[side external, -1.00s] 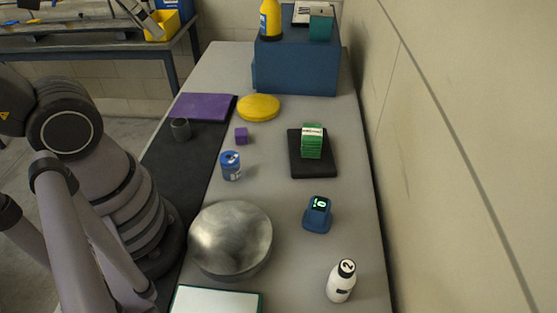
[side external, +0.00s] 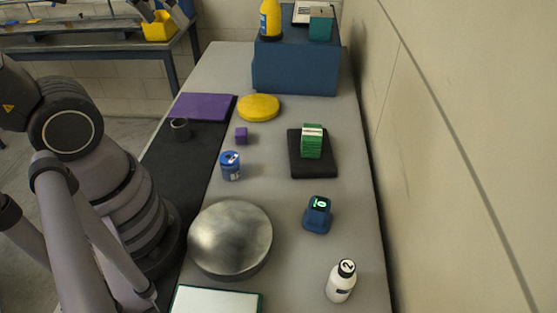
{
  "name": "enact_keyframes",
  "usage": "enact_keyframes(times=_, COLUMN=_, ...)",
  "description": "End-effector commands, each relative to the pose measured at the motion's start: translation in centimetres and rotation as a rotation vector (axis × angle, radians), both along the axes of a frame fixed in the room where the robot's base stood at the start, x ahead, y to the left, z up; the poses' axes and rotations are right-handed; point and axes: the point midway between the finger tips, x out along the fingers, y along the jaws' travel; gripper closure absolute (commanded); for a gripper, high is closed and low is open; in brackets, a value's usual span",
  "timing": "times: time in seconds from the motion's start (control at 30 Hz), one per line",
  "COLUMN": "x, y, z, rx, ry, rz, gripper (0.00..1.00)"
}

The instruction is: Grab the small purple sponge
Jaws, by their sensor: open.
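The small purple sponge (side external: 241,136) is a little cube on the grey table, between the blue can and the yellow round pad. It is fully visible and nothing touches it.
Near the sponge are a blue can (side external: 230,166), a yellow round pad (side external: 259,107), a purple mat (side external: 204,107) and a dark cup (side external: 180,129). A metal dome (side external: 230,240), blue device (side external: 317,214), white bottle (side external: 341,281) and black tray (side external: 314,171) stand nearer. A blue box (side external: 296,68) is behind.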

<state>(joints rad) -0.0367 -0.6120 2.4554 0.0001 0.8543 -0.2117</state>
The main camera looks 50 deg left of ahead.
Motion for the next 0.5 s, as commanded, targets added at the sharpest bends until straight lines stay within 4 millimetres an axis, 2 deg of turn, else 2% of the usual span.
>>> enact_keyframes(times=0.03, x=1.8, y=0.5, z=-0.6, rx=-0.045, ry=0.036, rz=0.118, gripper=0.20)
enact_keyframes(times=0.17, x=6.7, y=2.4, z=-2.7, rx=-0.178, ry=0.103, rz=0.501, gripper=0.20)
enact_keyframes(times=0.27, x=10.2, y=4.2, z=-5.4, rx=-0.269, ry=0.147, rz=0.810, gripper=0.20)
enact_keyframes(times=0.37, x=13.3, y=6.3, z=-8.9, rx=-0.348, ry=0.181, rz=1.125, gripper=0.20)
enact_keyframes(times=0.5, x=16.4, y=9.4, z=-15.1, rx=-0.434, ry=0.212, rz=1.563, gripper=0.20)
